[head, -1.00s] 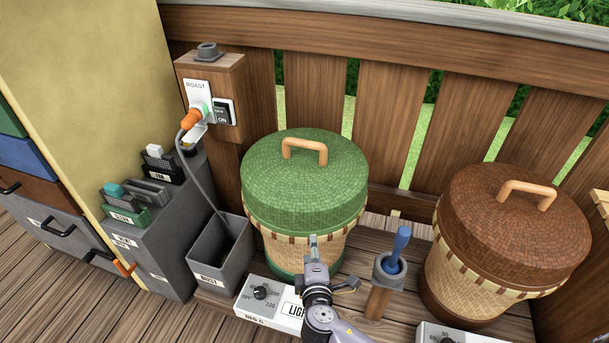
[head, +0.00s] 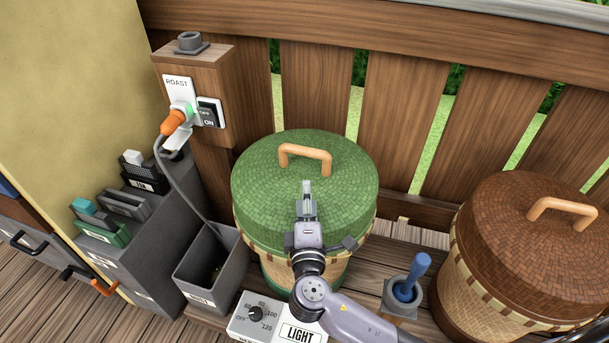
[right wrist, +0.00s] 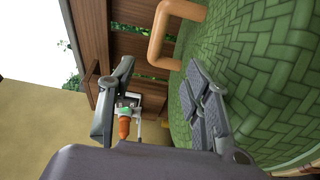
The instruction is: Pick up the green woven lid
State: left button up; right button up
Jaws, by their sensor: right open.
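The green woven lid (head: 345,170) sits on a woven basket (head: 335,262) in the head view, with a tan arched handle (head: 305,158) on top. In the right wrist view the lid (right wrist: 260,75) fills the right side and its handle (right wrist: 176,32) stands at the top. My right gripper (head: 306,190) is in front of the handle, over the near part of the lid, apart from the handle. In the right wrist view its two fingers (right wrist: 160,105) are spread, with nothing between them. My left gripper is not in view.
A brown-lidded basket (head: 535,240) stands at the right. A blue-handled tool in a holder (head: 410,282) stands between the baskets. An outlet post with an orange plug (head: 173,122) and a grey bin (head: 210,270) are left of the green lid. A wooden fence (head: 400,105) runs behind.

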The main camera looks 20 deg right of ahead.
send_near(305, 155)
jog(key=b+x, duration=0.1)
jog(key=x, duration=0.4)
jog(key=shift+w+f, duration=0.1)
jog(key=shift+x, duration=0.9)
jog(key=x, duration=0.4)
jog(key=shift+w+b, duration=0.2)
jog(key=shift+b, duration=0.2)
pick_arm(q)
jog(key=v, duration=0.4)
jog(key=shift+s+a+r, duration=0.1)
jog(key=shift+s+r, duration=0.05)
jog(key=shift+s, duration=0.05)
pick_arm(e)
grip_shut()
